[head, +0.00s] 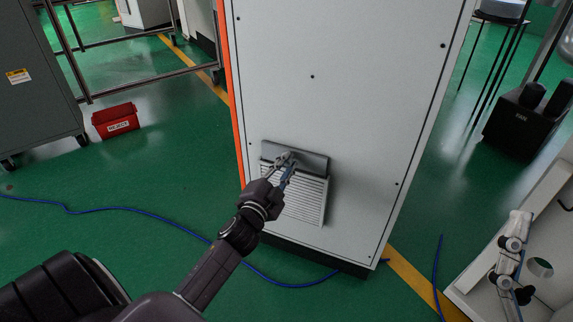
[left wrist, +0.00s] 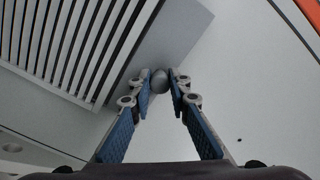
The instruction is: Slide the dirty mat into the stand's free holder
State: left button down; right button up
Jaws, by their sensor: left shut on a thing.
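No dirty mat can be made out, and I cannot tell which thing is the stand with its free holder. A louvred grille (head: 306,198) sits low on the tall pale cabinet (head: 345,70), with a grey cover strip (head: 315,162) along its top. My left gripper (head: 286,160) is at that strip. In the left wrist view its fingertips (left wrist: 163,82) are shut on a round grey knob (left wrist: 178,78), beside the grille slats (left wrist: 75,45). My right gripper (head: 518,240) shows at the lower right over a white surface, and its finger spacing is unclear.
A red REJECT bin (head: 115,121) stands on the green floor at left. A black box marked FAN (head: 520,125) and a thin-legged round stand (head: 497,35) are at right. Blue cable (head: 130,210) crosses the floor. A grey cabinet (head: 38,75) stands at far left.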

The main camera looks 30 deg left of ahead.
jog(key=w+f+g+h+p, duration=0.1)
jog(key=w+f+g, duration=0.2)
jog(key=f, duration=0.4)
jog(key=w+f+g+h+p, duration=0.2)
jog(key=w+f+g, duration=0.1)
jog(key=f+g, duration=0.2)
jog(key=shift+f, duration=1.4)
dwell(1.6)
jog(key=shift+d, duration=0.15)
